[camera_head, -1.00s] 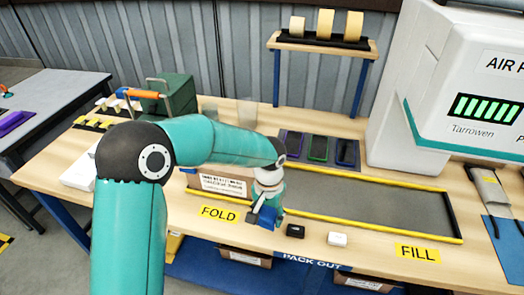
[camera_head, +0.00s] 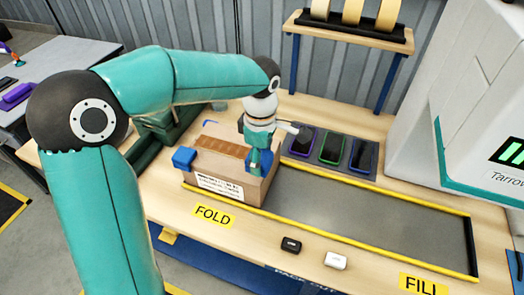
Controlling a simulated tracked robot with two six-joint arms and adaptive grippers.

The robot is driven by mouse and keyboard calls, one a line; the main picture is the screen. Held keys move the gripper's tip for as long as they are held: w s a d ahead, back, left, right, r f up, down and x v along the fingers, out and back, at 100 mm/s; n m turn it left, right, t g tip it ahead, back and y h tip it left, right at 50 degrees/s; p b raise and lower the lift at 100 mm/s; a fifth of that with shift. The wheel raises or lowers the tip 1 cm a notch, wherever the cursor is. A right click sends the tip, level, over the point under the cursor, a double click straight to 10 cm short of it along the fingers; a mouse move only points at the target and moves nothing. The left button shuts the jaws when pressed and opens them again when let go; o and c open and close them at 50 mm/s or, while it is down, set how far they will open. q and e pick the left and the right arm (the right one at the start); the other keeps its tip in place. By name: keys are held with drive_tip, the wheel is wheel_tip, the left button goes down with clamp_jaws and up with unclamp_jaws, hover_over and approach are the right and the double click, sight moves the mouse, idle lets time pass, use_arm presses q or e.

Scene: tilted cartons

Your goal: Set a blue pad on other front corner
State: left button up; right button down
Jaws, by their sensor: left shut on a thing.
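A brown carton (camera_head: 232,193) with a white printed label on its front stands on the table behind the yellow FOLD label. One blue pad (camera_head: 183,158) sits on its left front corner. My left gripper (camera_head: 258,168) points down at the carton's right front corner and is shut on another blue pad (camera_head: 265,161). That pad is at or just above the corner; the fingers partly hide it, so I cannot tell whether it touches. My right gripper is not in view.
A grey lane with a yellow rim (camera_head: 365,220) runs right of the carton. Three dark trays with coloured rims (camera_head: 330,148) lie behind it. A black small box (camera_head: 291,245) and a white one (camera_head: 335,261) lie in front. A large white machine (camera_head: 465,110) stands at right.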

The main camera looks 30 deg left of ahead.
sight(257, 181)
use_arm(q)
drive_tip(key=shift+s+f, duration=0.1)
drive_tip(key=shift+f, duration=0.1)
drive_tip(key=shift+s+a+f+b, duration=0.2)
drive_tip(key=shift+a+f+b, duration=0.05)
drive_tip(key=shift+f+b, duration=0.3)
wheel_tip(257, 181, down, 5)
drive_tip(key=b, duration=0.4)
drive_tip(key=shift+f, duration=0.1)
drive_tip(key=shift+s, duration=0.1)
drive_tip(key=shift+s+f, duration=0.1)
drive_tip(key=shift+f, duration=0.1)
drive_tip(key=o, duration=0.8)
drive_tip(key=shift+o, duration=0.2)
drive_tip(key=shift+o, duration=0.2)
drive_tip(key=shift+r, duration=0.1)
